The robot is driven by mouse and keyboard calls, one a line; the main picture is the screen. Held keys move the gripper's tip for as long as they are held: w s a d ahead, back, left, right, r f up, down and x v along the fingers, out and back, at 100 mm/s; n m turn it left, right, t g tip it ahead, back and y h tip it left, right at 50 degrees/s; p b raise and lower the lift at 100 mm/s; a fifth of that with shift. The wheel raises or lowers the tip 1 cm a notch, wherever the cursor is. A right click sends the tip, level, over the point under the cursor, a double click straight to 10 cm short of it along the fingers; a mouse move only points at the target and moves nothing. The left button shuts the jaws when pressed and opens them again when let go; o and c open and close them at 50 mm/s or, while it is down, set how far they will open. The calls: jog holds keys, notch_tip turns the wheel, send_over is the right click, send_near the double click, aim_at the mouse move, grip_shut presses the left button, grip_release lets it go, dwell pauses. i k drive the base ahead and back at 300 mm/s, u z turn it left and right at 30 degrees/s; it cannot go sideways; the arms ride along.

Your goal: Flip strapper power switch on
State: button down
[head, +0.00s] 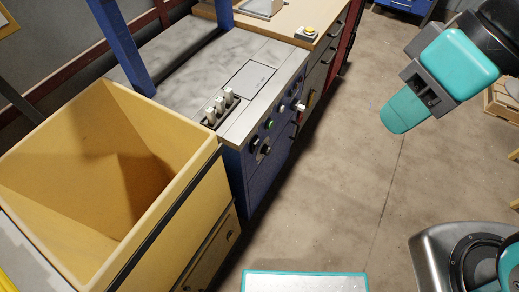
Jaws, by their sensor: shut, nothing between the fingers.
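The strapper (180,52) is a blue machine with a worn grey top and a blue upright frame, in the upper left middle of the head view. Its front panel (258,172) carries a black knob (265,149), a green button (269,124) and several other small controls near the right end. I cannot tell which control is the power switch or how it is set. My gripper (394,127) is teal, shut and empty. It hangs over the floor to the right of the strapper, well apart from the panel.
A deep yellow bin (181,187) stands left of the strapper's front. A wooden-topped bench (288,19) with a yellow button box (307,33) adjoins the far end. A wooden crate (501,103) is at the right edge. The concrete floor (345,165) between is clear.

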aim_at(255, 144)
jog(key=u, duration=0.5)
jog(key=k, duration=1.8)
jog(key=z, duration=0.4)
jog(key=i, duration=1.65)
jog(key=u, duration=0.8)
